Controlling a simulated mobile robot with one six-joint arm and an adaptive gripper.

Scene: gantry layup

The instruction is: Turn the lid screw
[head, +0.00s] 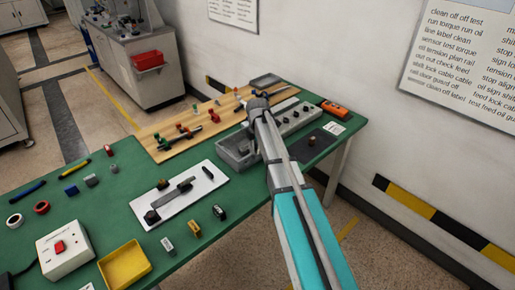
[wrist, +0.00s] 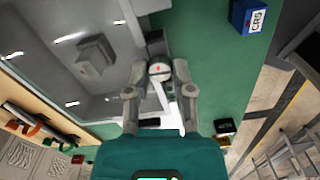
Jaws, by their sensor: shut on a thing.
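In the wrist view my gripper (wrist: 161,75) is shut on a small round screw head (wrist: 160,69) with a red mark, taken to be the lid screw. The screw is at the edge of a grey box (wrist: 205,60), whose top looks glassy, with bright streaks and a grey block showing inside. The same grey box (head: 232,158) seems to stand on the green table in the head view, beside my arm. My arm hides the fingers and the screw there. How far the screw is turned cannot be told.
On the green table (head: 105,215) are a wooden board (head: 160,152) with coloured parts, a white plate (head: 205,185) with a tool, a yellow tray (head: 124,266) and a red-button box (head: 64,247). A blue block (wrist: 248,15) lies near the box in the wrist view.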

